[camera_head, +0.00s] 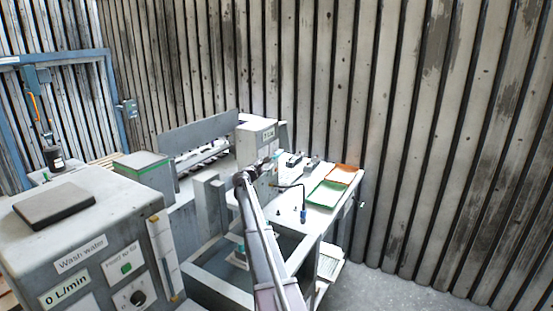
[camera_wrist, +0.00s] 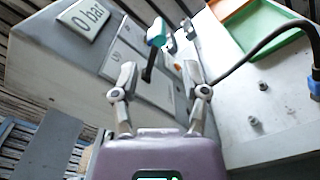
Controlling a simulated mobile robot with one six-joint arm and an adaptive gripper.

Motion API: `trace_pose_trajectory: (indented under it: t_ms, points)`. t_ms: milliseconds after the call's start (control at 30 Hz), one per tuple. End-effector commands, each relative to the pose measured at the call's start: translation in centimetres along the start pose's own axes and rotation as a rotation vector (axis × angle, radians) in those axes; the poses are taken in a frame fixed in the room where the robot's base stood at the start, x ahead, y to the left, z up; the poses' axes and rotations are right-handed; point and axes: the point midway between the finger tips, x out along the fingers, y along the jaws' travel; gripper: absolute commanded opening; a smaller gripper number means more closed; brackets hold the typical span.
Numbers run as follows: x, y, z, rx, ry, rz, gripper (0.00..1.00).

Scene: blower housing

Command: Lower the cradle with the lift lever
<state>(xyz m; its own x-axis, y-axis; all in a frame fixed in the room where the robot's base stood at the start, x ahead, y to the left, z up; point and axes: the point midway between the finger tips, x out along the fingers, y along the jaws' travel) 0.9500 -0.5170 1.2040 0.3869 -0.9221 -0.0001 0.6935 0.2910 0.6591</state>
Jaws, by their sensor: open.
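My gripper (camera_wrist: 160,72) is open, with a finger on each side of the wrist view and nothing held between them. A short black lever with a teal end (camera_wrist: 150,66) stands out from the grey box's front, seen between and beyond the fingertips. It looks apart from both fingers. I cannot tell for sure that it is the lift lever. I cannot pick out the cradle with certainty in either view.
The grey box with a "0 bar" display (camera_wrist: 85,18) also shows in the head view (camera_head: 258,137). Green (camera_head: 327,194) and orange (camera_head: 342,174) trays lie on the bench right of it. A black hose (camera_wrist: 262,45) curves near the right finger. The wash water unit (camera_head: 90,235) stands front left.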

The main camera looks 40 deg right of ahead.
Motion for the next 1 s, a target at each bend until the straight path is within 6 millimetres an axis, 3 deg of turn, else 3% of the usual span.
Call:
trace_pose_trajectory:
  t_ms: [200,500,1000]
  points:
    - [3.7,0.1,-0.1,0.0,-0.001,-0.002,0.58]
    - [7.2,-0.1,0.0,0.0,-0.002,-0.002,0.58]
    - [8.0,-0.2,0.1,0.0,-0.001,-0.002,0.58]
